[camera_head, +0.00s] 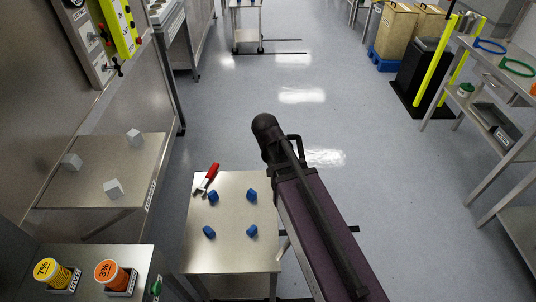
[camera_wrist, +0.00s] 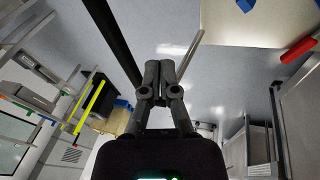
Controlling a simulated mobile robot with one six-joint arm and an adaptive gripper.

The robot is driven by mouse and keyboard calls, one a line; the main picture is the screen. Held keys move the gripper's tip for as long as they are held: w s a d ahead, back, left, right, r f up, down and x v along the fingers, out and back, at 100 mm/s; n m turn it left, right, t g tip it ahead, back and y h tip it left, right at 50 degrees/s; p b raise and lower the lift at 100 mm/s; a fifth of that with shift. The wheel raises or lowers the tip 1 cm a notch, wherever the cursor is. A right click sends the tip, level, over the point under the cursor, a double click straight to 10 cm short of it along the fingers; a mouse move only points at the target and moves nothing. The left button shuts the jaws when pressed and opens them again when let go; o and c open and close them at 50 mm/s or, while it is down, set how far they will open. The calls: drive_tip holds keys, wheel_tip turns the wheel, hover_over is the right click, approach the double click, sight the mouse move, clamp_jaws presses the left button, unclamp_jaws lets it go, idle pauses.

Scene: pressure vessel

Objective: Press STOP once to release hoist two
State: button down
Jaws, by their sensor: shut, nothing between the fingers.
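A yellow-green control strip (camera_head: 122,30) with several small buttons stands at the top left of the head view, beside a pale wall panel (camera_head: 88,38) with dark knobs. Red spots show on the strip, but the labels are too small to read, so I cannot tell which one is STOP. My gripper (camera_wrist: 160,72) shows in the wrist view with its fingers together and nothing between them. It is over open floor, apart from any button. I cannot make out its fingertips in the head view, where my dark arm is in the middle.
A small metal table (camera_head: 230,262) bears several blue blocks and a red-handled tool (camera_head: 208,177). A side shelf (camera_head: 90,185) at left holds three grey cubes. Yellow and orange jars stand at bottom left. Yellow posts (camera_head: 433,70) and a bench are at right. The middle floor is clear.

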drive_tip(key=s+d+r+n+y+p, duration=0.1)
drive_tip(key=s+d+r+p, duration=0.2)
drive_tip(key=r+p, duration=0.3)
drive_tip(key=s+d+r+g+y+p, duration=0.1)
drive_tip(key=s+d+r+y+p, duration=0.1)
drive_tip(key=s+d+r+p, duration=0.2)
wheel_tip(320, 180, up, 4)
drive_tip(key=d+p, duration=0.1)
drive_tip(key=p, duration=0.2)
drive_tip(key=shift+f+n+g, duration=0.25)
drive_tip(key=shift+n+g, duration=0.05)
drive_tip(key=shift+n, duration=0.1)
